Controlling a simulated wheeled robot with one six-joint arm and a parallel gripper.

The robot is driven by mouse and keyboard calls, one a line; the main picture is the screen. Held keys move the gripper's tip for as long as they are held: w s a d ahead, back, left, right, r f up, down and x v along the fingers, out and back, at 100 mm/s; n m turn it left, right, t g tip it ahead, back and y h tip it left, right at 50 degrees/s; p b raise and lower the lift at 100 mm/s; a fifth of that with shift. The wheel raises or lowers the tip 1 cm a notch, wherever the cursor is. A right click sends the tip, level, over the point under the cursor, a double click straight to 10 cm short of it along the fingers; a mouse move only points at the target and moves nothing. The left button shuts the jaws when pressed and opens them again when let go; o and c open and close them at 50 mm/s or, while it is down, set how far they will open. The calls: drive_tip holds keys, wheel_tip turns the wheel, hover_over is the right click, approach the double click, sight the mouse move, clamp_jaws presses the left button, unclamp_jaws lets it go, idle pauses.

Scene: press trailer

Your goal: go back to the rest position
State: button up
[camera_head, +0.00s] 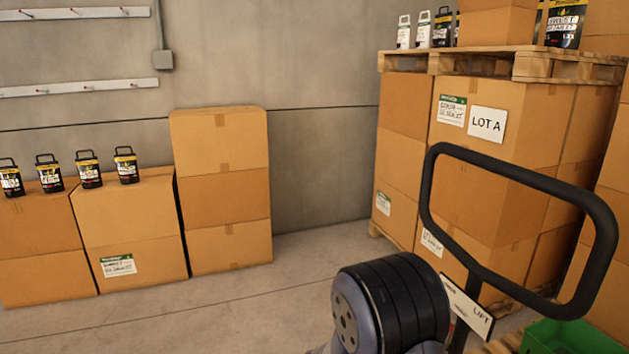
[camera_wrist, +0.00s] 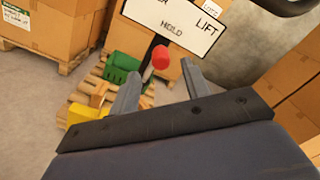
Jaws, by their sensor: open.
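My gripper (camera_wrist: 160,70) shows in the wrist view with its two grey fingers apart and nothing held between them. A red knob (camera_wrist: 161,57) on a dark lever appears between the fingertips in the picture, in front of a white plate (camera_wrist: 172,28) marked HOLD and LIFT. I cannot tell how far the knob is from the fingers. In the head view my arm's dark rounded joint shows at the bottom, and the gripper is hidden or out of frame. The white plate (camera_head: 468,306) is partly hidden behind the arm there.
A black loop handle (camera_head: 433,200) rises close on the right. Behind it stand stacked cartons marked LOT A (camera_head: 487,124) under a wooden pallet (camera_head: 470,62). A green crate (camera_head: 570,338) is at bottom right. Cartons (camera_head: 222,190) line the left wall; the floor (camera_head: 240,310) between is clear.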

drive_tip(key=v, duration=0.5)
drive_tip(key=x, duration=0.5)
drive_tip(key=b+x, duration=0.1)
drive_tip(key=x, duration=0.4)
drive_tip(key=shift+d+f, duration=0.2)
drive_tip(key=shift+d, duration=0.2)
drive_tip(key=s+m+b, duration=0.1)
drive_tip(key=m+b, duration=0.2)
drive_tip(key=b, duration=0.2)
drive_tip(key=shift+s+d+b, duration=0.2)
drive_tip(key=shift+b, duration=0.15)
